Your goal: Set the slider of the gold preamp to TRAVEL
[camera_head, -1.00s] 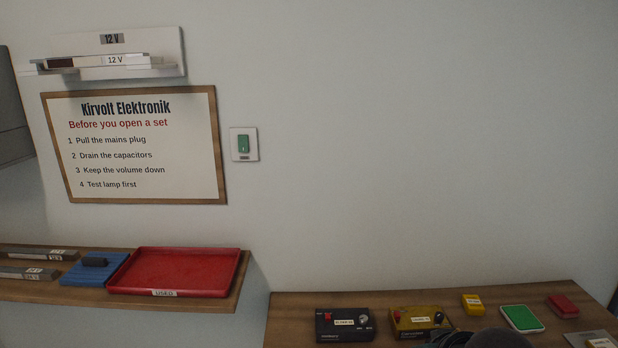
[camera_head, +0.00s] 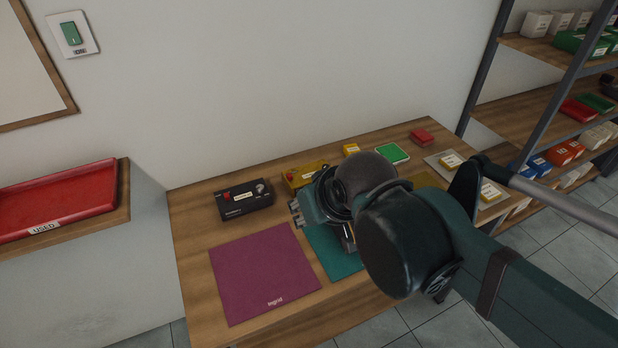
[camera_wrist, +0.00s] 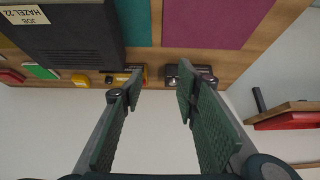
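The gold preamp (camera_head: 303,174) stands on the wooden bench beside a black preamp (camera_head: 244,199). My arm and gripper hide its right part in the head view. In the wrist view the gold preamp (camera_wrist: 152,74) shows small beyond the fingertips, partly behind the left finger. I cannot make out its slider or the TRAVEL mark. My gripper (camera_wrist: 160,82) is open, with nothing between its fingers. It is above the bench, apart from the preamp. The black preamp (camera_wrist: 174,73) lies behind the right finger in the wrist view.
A purple mat (camera_head: 262,272) and a teal mat (camera_head: 332,252) lie in front of the preamps. A large dark box labelled HAZEL 22 (camera_wrist: 75,38) is close in the wrist view. A yellow box (camera_head: 351,149) and a green item (camera_head: 392,153) stand behind, right.

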